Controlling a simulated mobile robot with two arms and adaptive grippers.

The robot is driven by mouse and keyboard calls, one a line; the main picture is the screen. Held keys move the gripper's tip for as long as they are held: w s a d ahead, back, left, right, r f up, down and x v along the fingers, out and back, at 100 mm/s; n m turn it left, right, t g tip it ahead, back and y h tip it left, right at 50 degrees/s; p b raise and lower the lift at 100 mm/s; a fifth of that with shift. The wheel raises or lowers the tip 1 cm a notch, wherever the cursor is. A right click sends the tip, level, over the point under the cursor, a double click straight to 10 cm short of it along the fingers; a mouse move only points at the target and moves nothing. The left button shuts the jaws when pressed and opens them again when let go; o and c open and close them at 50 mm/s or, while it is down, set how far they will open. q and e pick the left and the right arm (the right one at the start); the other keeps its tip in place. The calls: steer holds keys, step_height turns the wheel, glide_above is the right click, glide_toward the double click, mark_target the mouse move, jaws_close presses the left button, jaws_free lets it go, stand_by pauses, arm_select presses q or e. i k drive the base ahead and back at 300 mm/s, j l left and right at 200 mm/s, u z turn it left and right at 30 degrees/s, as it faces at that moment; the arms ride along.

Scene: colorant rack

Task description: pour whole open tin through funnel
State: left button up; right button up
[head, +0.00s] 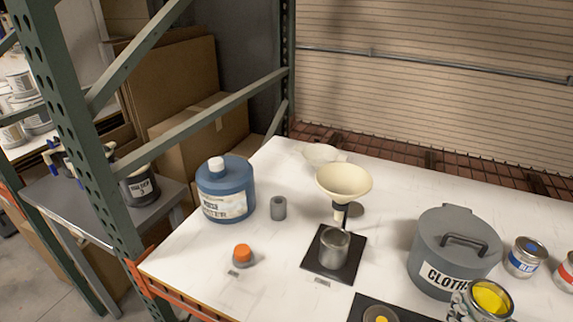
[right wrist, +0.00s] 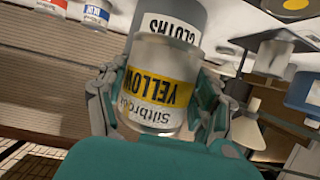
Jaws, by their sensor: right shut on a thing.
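The open tin (head: 490,299) with yellow paint inside is at the lower right edge of the head view. In the right wrist view the tin (right wrist: 160,85) has a yellow label reading YELLOW and appears upside down. My right gripper (head: 484,311) is shut on its sides; its fingers also show in the right wrist view (right wrist: 158,100). The cream funnel (head: 344,183) stands on a dark support, mouth up, above a metal cup (head: 335,249) on a black mat (head: 318,262). The tin is apart from the funnel, to its right and nearer. My left gripper is out of view.
A blue jug (head: 225,190), a grey cylinder (head: 278,208) and an orange-capped item (head: 243,256) stand left. Blue (head: 526,257) and red-labelled (head: 567,274) tins stand right.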

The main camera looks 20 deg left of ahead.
mark_target(345, 183)
steer(key=j+u, duration=0.1)
steer(key=j, duration=0.4)
steer(key=i+j+u, duration=0.15)
steer(key=j, duration=0.4)
steer(key=i+j+u, duration=0.1)
steer(key=j, duration=0.4)
